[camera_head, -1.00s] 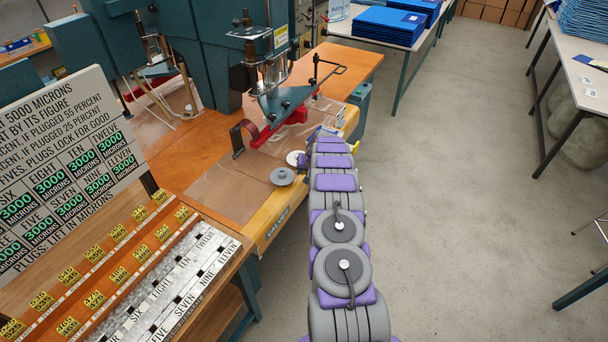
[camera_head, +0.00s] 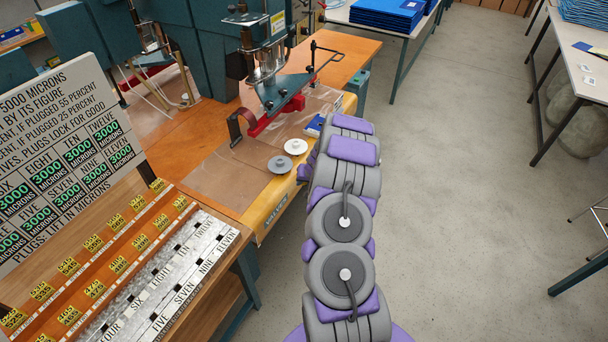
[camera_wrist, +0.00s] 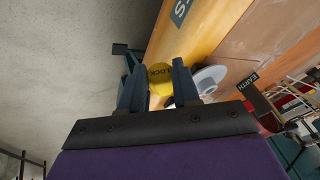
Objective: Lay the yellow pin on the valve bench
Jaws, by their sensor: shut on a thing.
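My gripper (camera_wrist: 158,75) is shut on the yellow pin (camera_wrist: 160,80), whose round face with the word LOCK shows between the fingers in the wrist view. The valve bench (camera_head: 258,216) has an orange wooden top and a VALVES label on its front edge. In the wrist view the bench (camera_wrist: 200,35) is behind and right of the pin, with bare floor to the left. I cannot tell the height of the pin above the bench. In the head view my arm hides the gripper and pin.
A grey disc (camera_head: 280,165) and a white disc (camera_head: 296,146) lie on the bench. Behind them stands a press with a red clamp (camera_head: 275,117). A clear sheet (camera_head: 222,182) covers part of the top. A sloped label board (camera_head: 95,255) is at left.

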